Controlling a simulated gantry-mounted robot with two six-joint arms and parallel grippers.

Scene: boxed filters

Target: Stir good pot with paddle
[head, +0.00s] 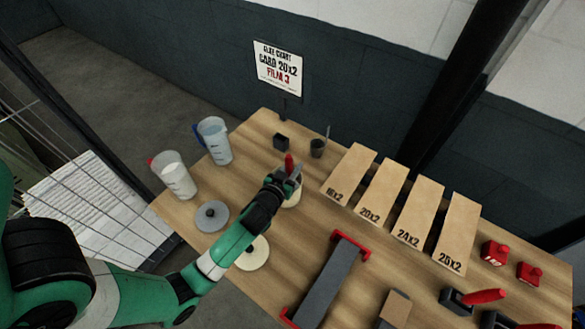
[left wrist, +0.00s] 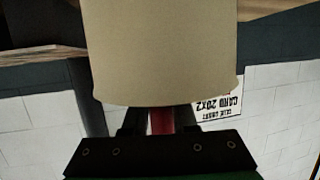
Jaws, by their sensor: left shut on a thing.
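My left gripper (head: 287,178) is over the table and shut on a thin red-handled tool, which looks like the paddle (head: 289,161). A red strip of the paddle (left wrist: 160,121) also shows between the fingers in the left wrist view. A beige pot (head: 291,201) stands right below the gripper, mostly hidden by it. The pot (left wrist: 165,50) fills the middle of the left wrist view, close to the camera, with its rim nearest the fingers. I cannot tell whether the paddle's lower end is inside the pot. My right gripper is not in view.
Two jugs, red-handled (head: 174,175) and blue-handled (head: 214,141), stand at the left. A grey knobbed lid (head: 211,216) and cream disc (head: 252,253) lie near my arm. Labelled boards (head: 381,189), a grey red-ended fixture (head: 330,281) and red-handled tools (head: 484,297) occupy the right.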

